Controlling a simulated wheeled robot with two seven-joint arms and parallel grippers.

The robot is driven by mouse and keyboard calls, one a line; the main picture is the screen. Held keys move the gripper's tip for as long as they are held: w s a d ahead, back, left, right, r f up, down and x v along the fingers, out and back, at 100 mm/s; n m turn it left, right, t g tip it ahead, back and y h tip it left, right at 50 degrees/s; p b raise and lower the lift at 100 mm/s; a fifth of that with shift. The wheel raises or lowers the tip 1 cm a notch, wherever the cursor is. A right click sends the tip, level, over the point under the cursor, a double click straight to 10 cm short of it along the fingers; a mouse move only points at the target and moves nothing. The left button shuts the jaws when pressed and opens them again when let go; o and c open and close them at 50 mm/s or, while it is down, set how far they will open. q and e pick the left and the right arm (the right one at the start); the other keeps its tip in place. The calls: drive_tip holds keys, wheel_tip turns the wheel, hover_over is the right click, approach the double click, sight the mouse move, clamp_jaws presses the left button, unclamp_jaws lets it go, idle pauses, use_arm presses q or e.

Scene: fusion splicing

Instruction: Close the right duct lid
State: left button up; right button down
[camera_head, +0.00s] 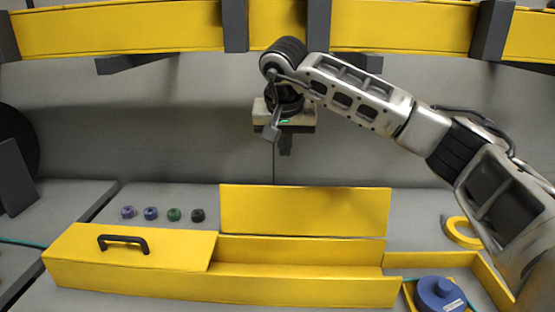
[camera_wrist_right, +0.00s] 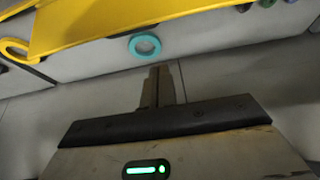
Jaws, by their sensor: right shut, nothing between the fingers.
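The yellow duct lies along the front of the table in the head view. Its right lid (camera_head: 305,210) stands upright along the back edge, leaving the right half of the trough (camera_head: 305,271) open and empty. The left lid (camera_head: 130,245) lies flat and shut, with a black handle (camera_head: 123,242). My right gripper (camera_head: 285,150) points down with its fingers shut and empty, above the upright lid's top edge and apart from it in the picture. Its shut fingers also show in the right wrist view (camera_wrist_right: 158,86). My left gripper is not in view.
Several small coloured spools, including a purple one (camera_head: 128,212), stand behind the left lid. A blue spool (camera_head: 440,295) sits in a yellow tray at right, with a yellow ring (camera_head: 462,232) behind it. A teal ring (camera_wrist_right: 145,45) shows in the wrist view.

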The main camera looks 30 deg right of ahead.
wheel_tip(320, 180, down, 8)
drive_tip(key=shift+r+p, duration=0.25)
drive_tip(key=shift+p, duration=0.6)
drive_tip(key=shift+s+a, duration=0.1)
drive_tip(key=shift+a, duration=0.05)
